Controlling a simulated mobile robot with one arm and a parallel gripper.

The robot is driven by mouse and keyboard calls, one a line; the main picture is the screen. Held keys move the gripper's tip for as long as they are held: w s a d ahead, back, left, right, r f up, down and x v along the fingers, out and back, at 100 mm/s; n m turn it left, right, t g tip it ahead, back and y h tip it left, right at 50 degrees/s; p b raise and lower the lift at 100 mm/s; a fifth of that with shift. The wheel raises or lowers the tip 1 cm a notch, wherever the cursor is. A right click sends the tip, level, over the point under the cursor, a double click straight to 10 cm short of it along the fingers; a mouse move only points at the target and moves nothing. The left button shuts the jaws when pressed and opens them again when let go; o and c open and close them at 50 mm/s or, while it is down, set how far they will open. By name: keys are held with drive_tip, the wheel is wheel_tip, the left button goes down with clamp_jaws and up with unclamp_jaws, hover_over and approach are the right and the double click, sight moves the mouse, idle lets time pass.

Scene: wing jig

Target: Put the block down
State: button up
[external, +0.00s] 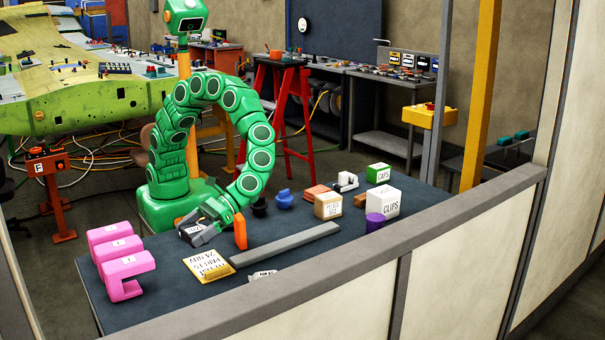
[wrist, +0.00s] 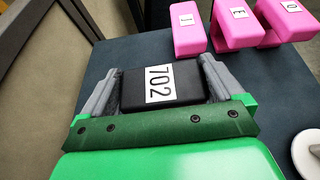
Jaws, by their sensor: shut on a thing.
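My gripper (external: 205,231) is low over the left part of the dark table, with the fingers pointing down-left toward the pink pieces. In the wrist view my gripper (wrist: 160,72) is shut on a black block (wrist: 135,88) with a white label reading 702. The grey fingers sit on its left and right sides. In the external view the block is mostly hidden by the fingers. I cannot tell whether its underside touches the table.
Several pink C-shaped pieces (external: 124,277) stand left of my gripper, also in the wrist view (wrist: 188,40). Boxes (external: 384,200) stand right. A raised wall (external: 330,265) borders the table.

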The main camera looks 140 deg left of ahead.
drive_tip(key=a+n+t+y, duration=0.1)
drive_tip(key=a+n+t, duration=0.35)
drive_tip(key=a, duration=2.85)
hover_over(328, 259)
drive_tip(key=s, duration=0.2)
drive_tip(key=shift+t, duration=0.25)
drive_tip(key=f, duration=0.7)
drive_tip(key=shift+s+d+f, duration=0.1)
drive_tip(key=shift+d+f, duration=0.15)
drive_tip(key=shift+w+a+f, duration=0.25)
drive_tip(key=shift+w+f, duration=0.7)
drive_tip(key=shift+f, duration=0.2)
drive_tip(key=shift+f+m, duration=0.25)
drive_tip(key=shift+f, duration=1.3)
drive_tip(key=shift+f, duration=0.1)
drive_tip(key=o, duration=1.1)
